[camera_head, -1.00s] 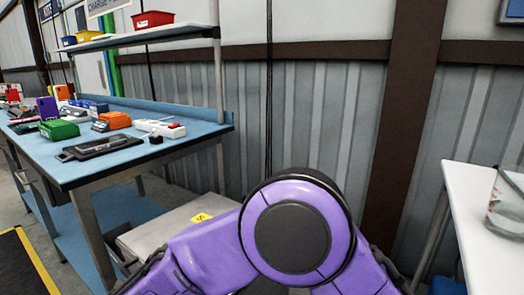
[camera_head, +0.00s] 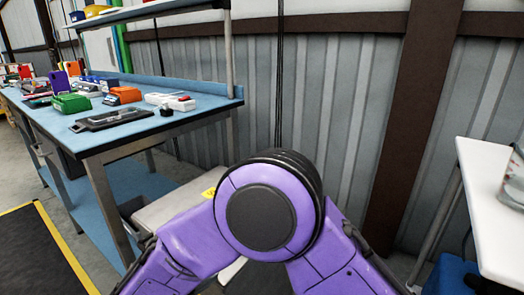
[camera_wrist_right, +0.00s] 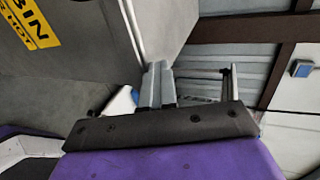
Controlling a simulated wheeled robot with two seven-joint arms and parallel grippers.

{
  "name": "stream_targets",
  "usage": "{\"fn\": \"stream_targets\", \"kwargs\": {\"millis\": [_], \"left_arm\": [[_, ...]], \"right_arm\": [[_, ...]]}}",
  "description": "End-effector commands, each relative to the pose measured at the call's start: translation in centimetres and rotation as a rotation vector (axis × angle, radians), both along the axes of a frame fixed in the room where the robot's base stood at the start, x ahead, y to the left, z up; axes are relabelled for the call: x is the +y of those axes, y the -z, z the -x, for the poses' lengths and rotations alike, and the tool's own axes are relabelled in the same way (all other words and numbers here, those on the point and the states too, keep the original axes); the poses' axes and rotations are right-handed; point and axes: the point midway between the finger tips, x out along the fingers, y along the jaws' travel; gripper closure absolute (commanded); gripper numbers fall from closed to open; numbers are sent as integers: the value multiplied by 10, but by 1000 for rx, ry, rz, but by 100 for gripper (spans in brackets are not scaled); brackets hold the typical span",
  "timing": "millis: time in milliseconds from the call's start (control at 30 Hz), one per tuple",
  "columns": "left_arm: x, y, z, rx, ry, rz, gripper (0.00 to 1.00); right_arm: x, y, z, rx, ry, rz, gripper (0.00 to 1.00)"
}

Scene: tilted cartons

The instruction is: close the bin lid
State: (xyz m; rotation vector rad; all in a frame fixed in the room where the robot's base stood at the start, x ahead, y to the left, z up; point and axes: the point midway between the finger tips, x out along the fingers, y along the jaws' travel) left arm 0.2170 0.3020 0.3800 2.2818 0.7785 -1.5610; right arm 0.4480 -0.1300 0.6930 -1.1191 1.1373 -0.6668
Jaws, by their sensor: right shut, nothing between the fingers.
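The grey bin (camera_head: 165,205) stands on the floor in the head view, beside the blue workbench, partly hidden behind my purple arm. A flat grey surface with a yellow label (camera_head: 209,192) shows on it; I cannot tell the lid's angle there. In the right wrist view a large grey panel of the bin (camera_wrist_right: 75,85) fills the upper left, with a yellow label reading "BIN" (camera_wrist_right: 32,22). My right gripper (camera_wrist_right: 158,82) is shut and empty, its fingers close to this panel's right edge; contact cannot be told. My left gripper is not in view.
The blue workbench (camera_head: 190,118) with a tablet, several coloured bins and tools stands at the left. A white table (camera_head: 492,205) stands at the right. A corrugated wall (camera_head: 330,110) closes off the back. A yellow-edged dark mat (camera_head: 35,255) lies on the floor.

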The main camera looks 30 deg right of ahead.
Motion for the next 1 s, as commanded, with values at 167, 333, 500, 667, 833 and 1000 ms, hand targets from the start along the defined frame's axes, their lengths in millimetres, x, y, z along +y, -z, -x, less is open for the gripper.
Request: {"fn": "stream_targets", "kwargs": {"millis": [167, 333, 500, 667, 833, 1000], "left_arm": [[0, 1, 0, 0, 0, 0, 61], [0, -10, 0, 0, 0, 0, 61], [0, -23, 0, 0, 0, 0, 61], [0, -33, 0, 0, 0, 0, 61], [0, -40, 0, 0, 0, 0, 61], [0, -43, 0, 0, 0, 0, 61]], "right_arm": [[0, 7, 5, 24, -1, -1, 100], [1, -26, 5, 5, 1, 1, 100], [9, -69, 31, -3, -2, 2, 100], [19, -101, 63, -4, -3, 3, 100], [31, -119, 104, -5, -4, 3, 100], [38, -130, 130, -5, -2, 2, 100]]}}
